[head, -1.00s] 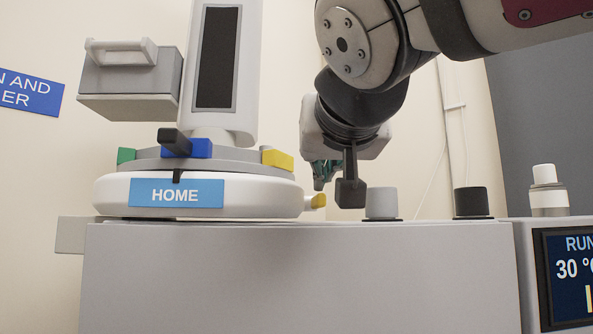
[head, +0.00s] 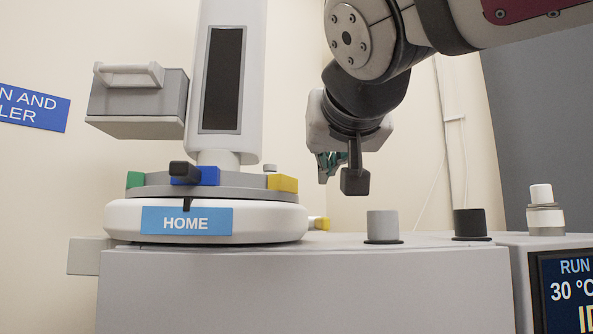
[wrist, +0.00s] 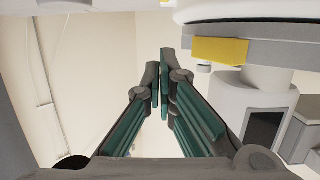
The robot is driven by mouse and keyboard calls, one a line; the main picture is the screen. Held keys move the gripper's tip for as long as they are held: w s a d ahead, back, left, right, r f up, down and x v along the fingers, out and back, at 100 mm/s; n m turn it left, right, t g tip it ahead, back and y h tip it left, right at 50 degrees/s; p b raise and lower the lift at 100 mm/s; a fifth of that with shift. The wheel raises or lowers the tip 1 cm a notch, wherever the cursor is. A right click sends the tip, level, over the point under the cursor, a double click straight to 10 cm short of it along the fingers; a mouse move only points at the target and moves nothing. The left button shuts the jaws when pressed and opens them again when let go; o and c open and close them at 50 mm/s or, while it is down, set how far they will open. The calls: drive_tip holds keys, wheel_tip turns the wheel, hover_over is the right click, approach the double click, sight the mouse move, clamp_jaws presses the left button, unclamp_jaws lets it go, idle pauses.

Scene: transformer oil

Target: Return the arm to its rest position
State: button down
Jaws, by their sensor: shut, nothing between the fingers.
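My gripper (head: 328,170) hangs from my arm in the head view, above the machine top and to the right of the HOME turntable. It is partly hidden behind a dark block on my wrist. In the wrist view my gripper (wrist: 160,80) shows its green-lined fingers closed together at the tips, with nothing between them. It is apart from the machine.
The round HOME base (head: 270,222) carries coloured blocks, including a yellow one (head: 283,184). A grey knob (head: 382,226) and a black knob (head: 470,223) stand on the machine top below my arm. A display (head: 570,285) is at the right.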

drive_tip(key=v, duration=0.9)
drive_tip(key=s+d+f+g+h+p, duration=0.1)
drive_tip(key=d+f+g, duration=0.25)
drive_tip(key=f, duration=0.55)
drive_tip(key=d+f+g+h+p, duration=0.1)
drive_tip(key=d+f+g, duration=0.1)
drive_tip(key=d+f, duration=0.45)
drive_tip(key=s+d+f+g+p, duration=0.1)
drive_tip(key=s+f+g, duration=0.1)
drive_tip(key=s+f, duration=0.2)
drive_tip(key=s+d+f+g, duration=0.1)
drive_tip(key=s+f, duration=0.3)
drive_tip(key=f, duration=0.7)
drive_tip(key=s+d+f+g+y+p, duration=0.1)
drive_tip(key=s+f+g, duration=0.2)
drive_tip(key=s+f, duration=0.2)
wheel_tip(320, 180, down, 3)
drive_tip(key=shift+d+r+m+p, duration=0.1)
drive_tip(key=shift+d+m+p, duration=0.2)
drive_tip(key=shift+d, duration=0.05)
